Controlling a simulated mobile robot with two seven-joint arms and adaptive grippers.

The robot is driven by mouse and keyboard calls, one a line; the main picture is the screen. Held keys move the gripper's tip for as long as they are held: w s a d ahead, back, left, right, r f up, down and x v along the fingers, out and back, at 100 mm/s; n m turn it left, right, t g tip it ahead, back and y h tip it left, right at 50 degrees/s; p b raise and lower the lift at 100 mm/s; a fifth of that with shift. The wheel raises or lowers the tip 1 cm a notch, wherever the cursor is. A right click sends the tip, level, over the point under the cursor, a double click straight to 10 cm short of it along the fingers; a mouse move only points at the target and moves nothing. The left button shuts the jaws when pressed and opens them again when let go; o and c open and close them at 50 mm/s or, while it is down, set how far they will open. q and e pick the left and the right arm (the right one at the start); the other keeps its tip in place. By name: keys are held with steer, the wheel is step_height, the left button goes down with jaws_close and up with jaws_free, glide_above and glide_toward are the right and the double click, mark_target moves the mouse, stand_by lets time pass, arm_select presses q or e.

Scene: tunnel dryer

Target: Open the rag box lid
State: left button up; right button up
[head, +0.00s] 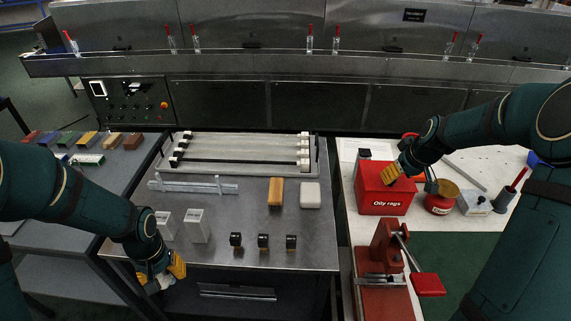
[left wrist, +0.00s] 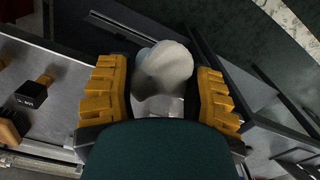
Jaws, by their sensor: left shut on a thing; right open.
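The red rag box (head: 384,203), lettered "Oily rags", stands on the white table at the right in the head view. Its top looks closed. My right gripper (head: 392,173) is open at the right part of the box's top; I cannot tell whether it touches the lid. My left gripper (head: 163,277) is low at the front left edge of the steel table. It is shut on a crumpled whitish thing, perhaps a rag (left wrist: 164,68), which shows between the yellow fingers in the left wrist view.
A red can (head: 439,204) stands just right of the box. A red-handled press (head: 384,257) stands in front of it. The steel table (head: 255,225) carries white blocks, black-topped stamps, a brush and a rack. The dryer (head: 260,35) runs along the back.

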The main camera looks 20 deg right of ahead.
steer(key=shift+x, duration=1.25)
jaws_close()
